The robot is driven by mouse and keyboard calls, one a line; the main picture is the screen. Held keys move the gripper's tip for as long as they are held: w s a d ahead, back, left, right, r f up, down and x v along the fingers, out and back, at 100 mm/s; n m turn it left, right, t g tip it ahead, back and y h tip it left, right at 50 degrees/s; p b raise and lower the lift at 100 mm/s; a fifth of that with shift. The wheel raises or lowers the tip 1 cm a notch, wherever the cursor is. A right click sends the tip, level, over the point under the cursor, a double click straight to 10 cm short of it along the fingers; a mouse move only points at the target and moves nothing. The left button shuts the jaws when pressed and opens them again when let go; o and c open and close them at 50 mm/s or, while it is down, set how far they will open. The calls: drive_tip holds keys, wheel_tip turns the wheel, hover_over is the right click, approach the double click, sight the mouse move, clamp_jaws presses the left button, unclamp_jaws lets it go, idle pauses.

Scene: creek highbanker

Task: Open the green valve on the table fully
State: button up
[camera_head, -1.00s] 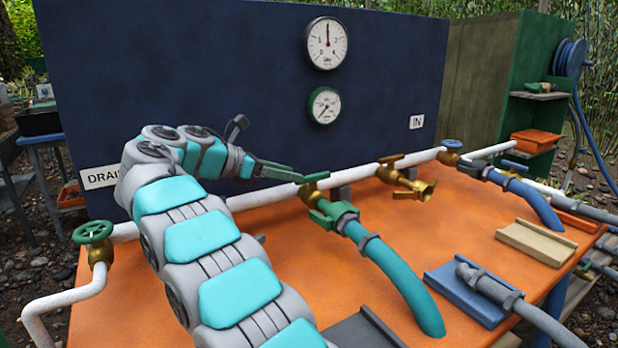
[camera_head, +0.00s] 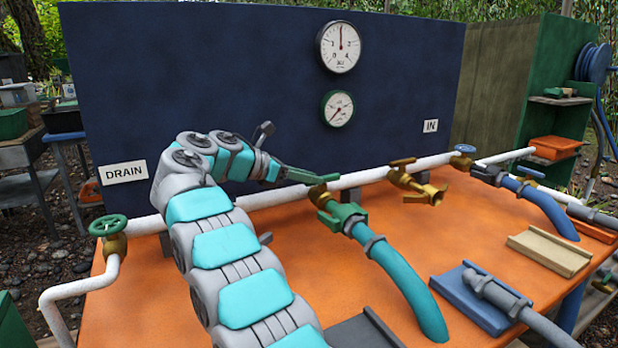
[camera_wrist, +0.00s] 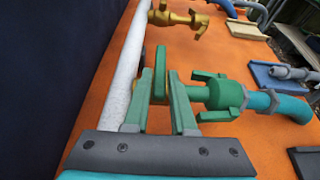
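The green valve (camera_head: 341,216) sits on the white pipe over the orange table, with a teal hose running from it toward the front. In the wrist view, its upright green handle (camera_wrist: 159,76) stands between the fingertips of my gripper (camera_wrist: 160,88), with the valve body (camera_wrist: 220,94) to the right. The two green fingers are spread on either side of the handle; I cannot tell whether they touch it. In the head view my gripper (camera_head: 312,177) reaches over the handle from the left and partly covers it.
A green wheel valve (camera_head: 108,226) is on the drain pipe at left. A brass valve (camera_head: 413,182) and a blue-wheel valve (camera_head: 462,155) are farther right on the pipe. The dark blue panel (camera_head: 230,70) stands close behind. Hose holders (camera_head: 550,251) lie at right on the table.

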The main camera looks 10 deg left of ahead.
clamp_jaws()
drive_tip(key=shift+r, duration=0.1)
idle(0.3)
